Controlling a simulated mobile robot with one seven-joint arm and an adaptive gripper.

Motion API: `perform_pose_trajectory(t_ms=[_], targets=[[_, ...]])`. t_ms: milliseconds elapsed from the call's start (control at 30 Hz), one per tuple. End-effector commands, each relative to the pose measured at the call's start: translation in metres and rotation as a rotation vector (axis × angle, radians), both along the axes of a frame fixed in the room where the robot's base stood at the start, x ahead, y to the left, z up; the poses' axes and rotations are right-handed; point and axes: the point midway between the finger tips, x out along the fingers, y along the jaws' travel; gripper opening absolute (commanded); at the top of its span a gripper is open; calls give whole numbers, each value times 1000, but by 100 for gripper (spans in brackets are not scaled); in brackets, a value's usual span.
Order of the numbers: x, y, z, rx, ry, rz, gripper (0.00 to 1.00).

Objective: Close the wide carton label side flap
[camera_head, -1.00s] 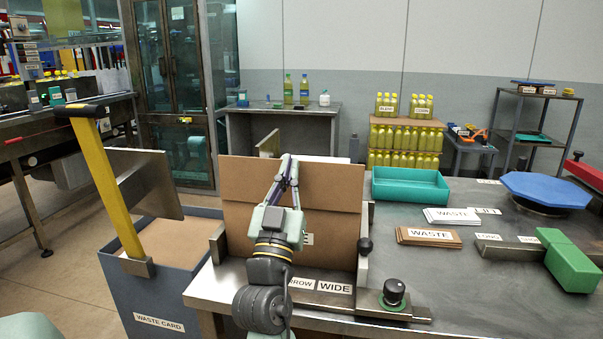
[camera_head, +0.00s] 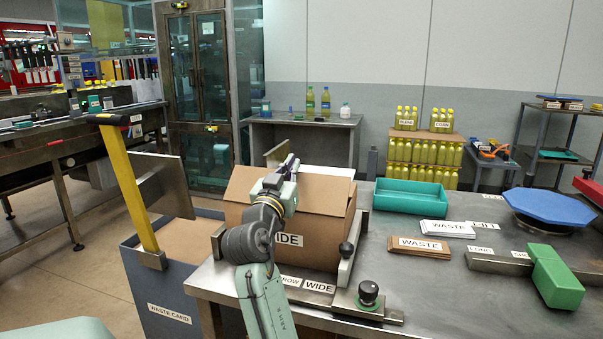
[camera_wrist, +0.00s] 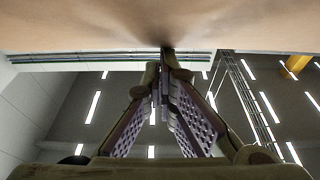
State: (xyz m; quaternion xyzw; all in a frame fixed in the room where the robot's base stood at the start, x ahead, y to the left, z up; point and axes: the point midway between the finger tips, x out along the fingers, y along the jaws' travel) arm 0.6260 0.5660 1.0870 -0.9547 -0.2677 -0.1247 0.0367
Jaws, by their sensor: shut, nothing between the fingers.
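The brown carton (camera_head: 318,247) stands on the metal bench in the head view, its WIDE label (camera_head: 289,239) on the near face partly hidden by my arm. Its label-side flap (camera_head: 325,197) appears as a sloping brown panel over the top, tilted inward. My arm crosses in front of it, hiding its middle. My gripper (camera_head: 290,165) is shut and empty at the panel's upper edge. In the wrist view, the shut fingers (camera_wrist: 162,72) point up at a broad cardboard surface (camera_wrist: 90,25); their tips meet its edge. I cannot tell whether they press on it.
Metal side guides with black knobs (camera_head: 346,249) flank the carton. A waste-card bin (camera_head: 170,290) with a yellow post (camera_head: 130,185) stands left. A teal tray (camera_head: 411,197), label stacks (camera_head: 446,229) and a green block (camera_head: 557,276) lie right.

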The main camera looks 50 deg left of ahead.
Motion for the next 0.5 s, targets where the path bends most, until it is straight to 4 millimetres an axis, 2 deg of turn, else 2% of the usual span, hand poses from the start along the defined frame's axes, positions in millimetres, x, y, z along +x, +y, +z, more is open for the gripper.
perform_pose_trajectory(t_ms=[33, 200, 367, 500], targets=[[4, 7, -7, -7, 3, -1, 0], [13, 19, -16, -5, 2, -2, 0], [19, 25, -20, -67, 108, 0, 0], [25, 28, -30, -77, 117, -1, 0]])
